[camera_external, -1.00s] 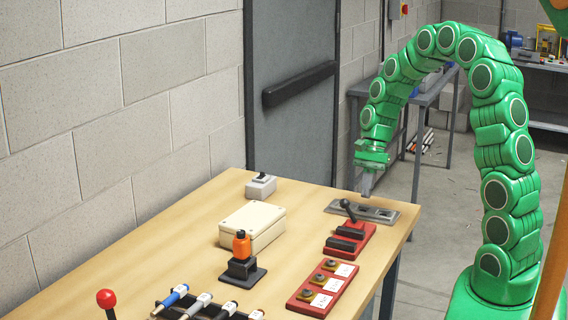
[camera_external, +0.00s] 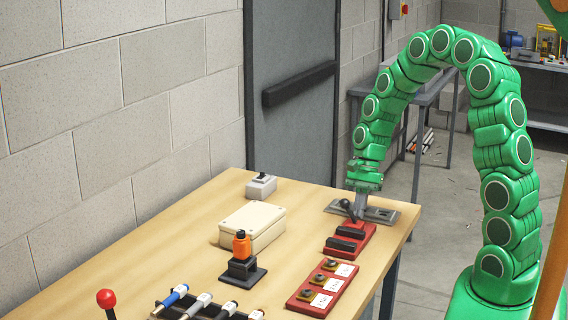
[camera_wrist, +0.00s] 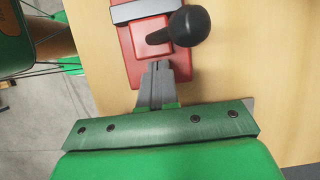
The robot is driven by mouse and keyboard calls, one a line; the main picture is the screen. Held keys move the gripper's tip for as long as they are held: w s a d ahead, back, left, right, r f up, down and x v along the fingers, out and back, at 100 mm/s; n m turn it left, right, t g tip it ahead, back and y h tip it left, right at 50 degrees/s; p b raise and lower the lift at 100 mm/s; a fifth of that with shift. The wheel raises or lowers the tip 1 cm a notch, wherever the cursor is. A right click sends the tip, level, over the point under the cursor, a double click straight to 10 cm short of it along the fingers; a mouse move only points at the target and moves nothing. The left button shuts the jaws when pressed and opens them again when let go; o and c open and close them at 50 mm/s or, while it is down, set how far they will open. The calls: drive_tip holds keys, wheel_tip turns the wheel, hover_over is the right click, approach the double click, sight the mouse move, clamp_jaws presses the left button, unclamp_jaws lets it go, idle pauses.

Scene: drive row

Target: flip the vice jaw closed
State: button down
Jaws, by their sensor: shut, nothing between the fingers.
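The vice is a red block with dark bars across it (camera_external: 357,245) near the right edge of the table. It also shows in the wrist view (camera_wrist: 128,60), at the top. Its lever ends in a black knob (camera_wrist: 190,25); in the outside view the lever (camera_external: 347,209) stands at the vice's far end. My gripper (camera_external: 357,216) is shut and empty, pointing down close behind the lever. In the wrist view its fingers (camera_wrist: 157,72) end at the red block, near the lever's foot. I cannot tell whether they touch.
A grey plate with slots (camera_external: 383,215) lies under and beside my gripper. A cream box (camera_external: 252,225), an orange-topped device (camera_external: 242,246), a red panel (camera_external: 321,288) and a grey switch box (camera_external: 261,186) stand on the table. The table's right edge is close.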

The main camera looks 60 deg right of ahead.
sight(355, 221)
drive_tip(key=shift+a, duration=0.1)
drive_tip(key=shift+a, duration=1.75)
